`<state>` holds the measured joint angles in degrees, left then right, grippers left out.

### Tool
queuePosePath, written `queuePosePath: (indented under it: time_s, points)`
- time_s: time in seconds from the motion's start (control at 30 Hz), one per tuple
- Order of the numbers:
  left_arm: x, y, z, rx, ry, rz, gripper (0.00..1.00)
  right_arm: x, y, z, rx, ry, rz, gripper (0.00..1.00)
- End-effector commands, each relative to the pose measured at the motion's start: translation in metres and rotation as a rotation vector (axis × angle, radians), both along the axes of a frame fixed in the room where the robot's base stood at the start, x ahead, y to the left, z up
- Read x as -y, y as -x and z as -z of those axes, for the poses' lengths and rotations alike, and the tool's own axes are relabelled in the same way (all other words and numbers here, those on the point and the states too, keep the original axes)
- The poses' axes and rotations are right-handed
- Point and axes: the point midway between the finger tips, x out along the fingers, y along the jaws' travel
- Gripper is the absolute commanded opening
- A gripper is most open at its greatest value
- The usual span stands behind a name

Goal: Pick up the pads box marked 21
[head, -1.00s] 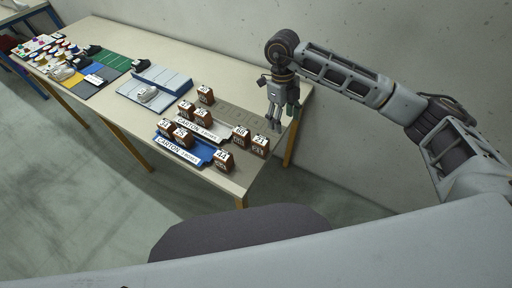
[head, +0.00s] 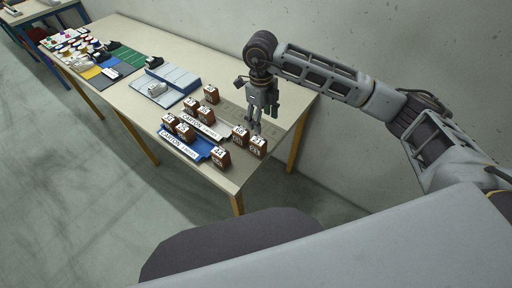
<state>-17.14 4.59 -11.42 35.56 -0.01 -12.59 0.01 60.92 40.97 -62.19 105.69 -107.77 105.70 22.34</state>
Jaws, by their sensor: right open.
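Small brown boxes with white number labels stand on the near part of the table; the numbers are too small to read surely, so I cannot tell which is marked 21. A pair stands at the right: one box (head: 240,136) and, beside it, another box (head: 258,147). Another box (head: 221,157) stands at the near end of the blue carton tray (head: 191,148). Several more stand to the left, including a lone box (head: 211,95) farther back. My right gripper (head: 262,121) is open, pointing down just behind and above the right-hand pair. My left gripper is out of view.
A white carton strip (head: 204,126) lies behind the blue tray. The wall (head: 400,50) is close behind the table.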

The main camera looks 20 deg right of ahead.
Motion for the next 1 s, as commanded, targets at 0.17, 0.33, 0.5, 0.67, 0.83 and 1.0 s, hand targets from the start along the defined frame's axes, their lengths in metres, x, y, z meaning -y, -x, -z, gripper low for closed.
queuePosePath:
  time_s: [0.17,0.33,0.5,0.67,0.83,1.0]
  points:
    - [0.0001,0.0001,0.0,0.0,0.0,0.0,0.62,-0.0028,-0.0029,-0.0004,0.02,-0.008,-0.01,0.66]
    - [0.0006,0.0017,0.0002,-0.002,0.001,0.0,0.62,-0.0062,-0.0077,-0.0003,0.041,-0.023,-0.024,0.66]
    - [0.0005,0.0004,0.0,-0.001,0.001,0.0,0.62,-0.0082,-0.009,-0.0002,0.047,-0.033,-0.037,0.66]
    - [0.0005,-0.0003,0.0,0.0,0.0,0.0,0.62,-0.008,-0.0089,-0.0002,0.047,-0.033,-0.039,0.66]
    - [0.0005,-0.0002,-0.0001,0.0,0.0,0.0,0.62,-0.008,-0.0089,0.0004,0.046,-0.032,-0.039,0.66]
    - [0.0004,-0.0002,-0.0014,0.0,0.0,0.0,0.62,-0.0079,-0.0088,0.0085,0.045,-0.032,-0.039,0.66]
